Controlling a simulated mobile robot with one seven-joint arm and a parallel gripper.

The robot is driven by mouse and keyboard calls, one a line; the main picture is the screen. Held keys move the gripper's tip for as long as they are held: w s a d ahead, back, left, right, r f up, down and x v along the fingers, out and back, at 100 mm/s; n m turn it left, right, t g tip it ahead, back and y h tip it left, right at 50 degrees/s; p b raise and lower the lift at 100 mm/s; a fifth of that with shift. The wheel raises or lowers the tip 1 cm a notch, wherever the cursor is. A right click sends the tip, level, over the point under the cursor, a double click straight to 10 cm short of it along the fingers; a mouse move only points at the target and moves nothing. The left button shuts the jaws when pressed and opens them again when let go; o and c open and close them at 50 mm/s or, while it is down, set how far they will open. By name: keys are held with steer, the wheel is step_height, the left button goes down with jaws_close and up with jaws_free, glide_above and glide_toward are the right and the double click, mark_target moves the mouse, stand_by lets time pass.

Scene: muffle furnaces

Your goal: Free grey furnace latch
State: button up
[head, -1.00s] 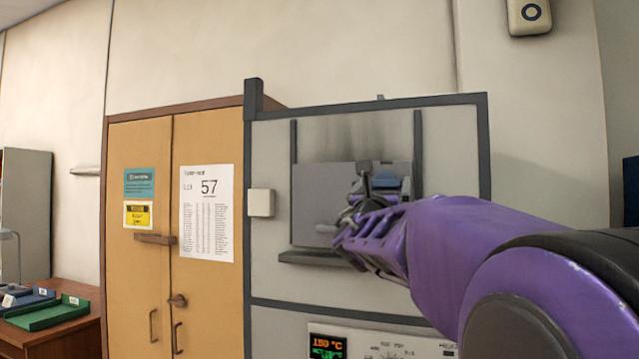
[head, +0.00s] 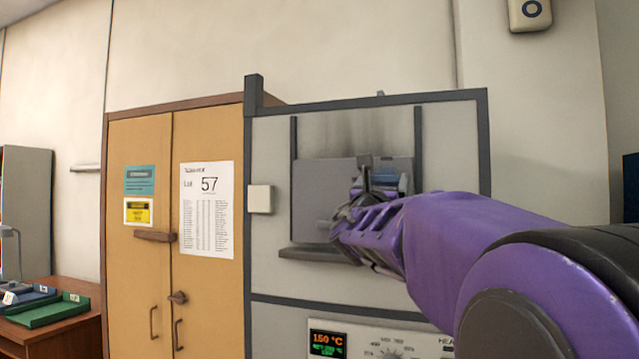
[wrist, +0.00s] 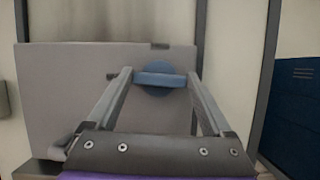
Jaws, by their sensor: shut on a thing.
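The grey furnace (head: 270,265) stands at the centre right in the head view. Its grey door panel (head: 318,195) sits between two dark upright rails above a dark sill; it also fills the left of the wrist view (wrist: 70,95). The blue latch handle (wrist: 159,69), a round piece with a crossbar, is on the door's right part in the wrist view. My gripper (wrist: 160,82) is shut on the latch handle, one finger on each side. In the head view my gripper (head: 382,186) partly hides the latch and the door's lower right part.
A control panel (head: 385,343) with a lit 150 °C display is low on the furnace. A tan cabinet (head: 140,290) with papers stands to the left. A green tray (head: 48,311) lies on a wooden desk at far left. A dark blue object (wrist: 297,95) stands to the right.

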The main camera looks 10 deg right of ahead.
steer(key=m+g+h+b, duration=0.1)
steer(key=m, duration=0.1)
steer(key=m+g+h+b, duration=0.1)
steer(key=m, duration=0.2)
steer(key=shift+w+f+m, duration=0.1)
steer(key=shift+m, duration=0.2)
steer(key=m+g, duration=0.1)
steer(key=m, duration=0.2)
steer(key=m+g+h+b, duration=0.1)
steer(key=m, duration=0.2)
steer(key=shift+a+g, duration=0.1)
steer(key=shift+g, duration=0.3)
steer(key=m, duration=0.2)
steer(key=m+g, duration=0.1)
steer(key=m, duration=0.1)
steer(key=m+g+p, duration=0.1)
steer(key=m, duration=0.1)
steer(key=shift+r, duration=0.3)
steer(key=shift+m+g+y+p, duration=0.4)
steer(key=shift+m+g, duration=0.5)
steer(key=shift+m, duration=1)
steer(key=o, duration=1.1)
steer(key=shift+o, duration=0.2)
